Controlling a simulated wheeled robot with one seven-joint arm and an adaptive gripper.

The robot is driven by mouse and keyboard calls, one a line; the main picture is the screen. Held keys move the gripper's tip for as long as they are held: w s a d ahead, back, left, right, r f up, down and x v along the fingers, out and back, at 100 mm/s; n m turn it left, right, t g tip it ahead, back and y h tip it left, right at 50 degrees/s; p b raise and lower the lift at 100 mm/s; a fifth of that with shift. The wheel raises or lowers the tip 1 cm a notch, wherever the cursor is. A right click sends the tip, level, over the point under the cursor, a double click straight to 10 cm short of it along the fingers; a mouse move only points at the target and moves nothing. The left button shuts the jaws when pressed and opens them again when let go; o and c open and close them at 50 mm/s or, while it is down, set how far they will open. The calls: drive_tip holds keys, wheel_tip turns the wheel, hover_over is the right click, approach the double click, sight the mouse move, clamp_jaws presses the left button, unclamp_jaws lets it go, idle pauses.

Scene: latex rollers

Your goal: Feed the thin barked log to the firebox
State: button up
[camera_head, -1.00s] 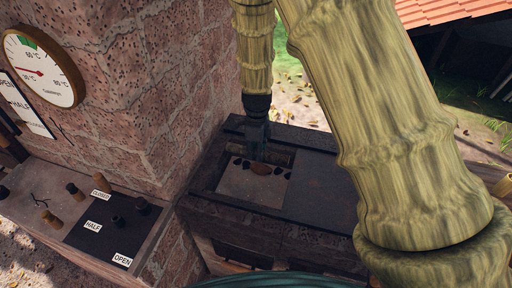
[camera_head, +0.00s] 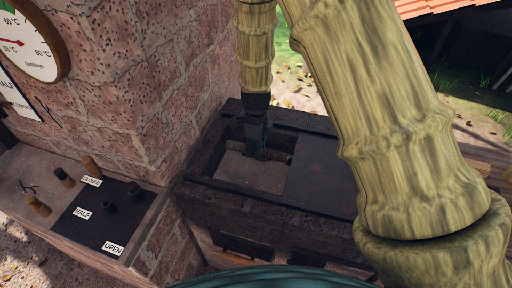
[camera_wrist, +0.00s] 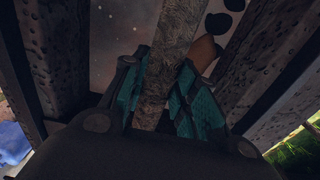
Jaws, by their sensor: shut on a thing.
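The thin barked log (camera_wrist: 176,42) is a rough, grey-brown stick in the wrist view. It runs between the two teal fingers of my gripper (camera_wrist: 163,75) and on past their tips. The gripper is shut on it. In the head view my gripper (camera_head: 256,140) points down into the open top of the firebox (camera_head: 250,199), a dark, stone-walled box with a pale floor. The log cannot be made out clearly there. The wrist view shows the firebox's dark walls (camera_wrist: 50,60) on both sides. Whether the log touches the floor cannot be told.
A brown lump (camera_wrist: 204,52) and black spots (camera_wrist: 218,22) lie beyond the right finger. A dark plate (camera_head: 322,172) covers the firebox's right part. A brick wall (camera_head: 150,80) rises to the left, with a ledge of pegs and labels (camera_head: 85,212).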

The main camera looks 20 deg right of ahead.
drive_tip(key=o, duration=1.1)
drive_tip(key=shift+o, duration=0.2)
wheel_tip(320, 180, up, 12)
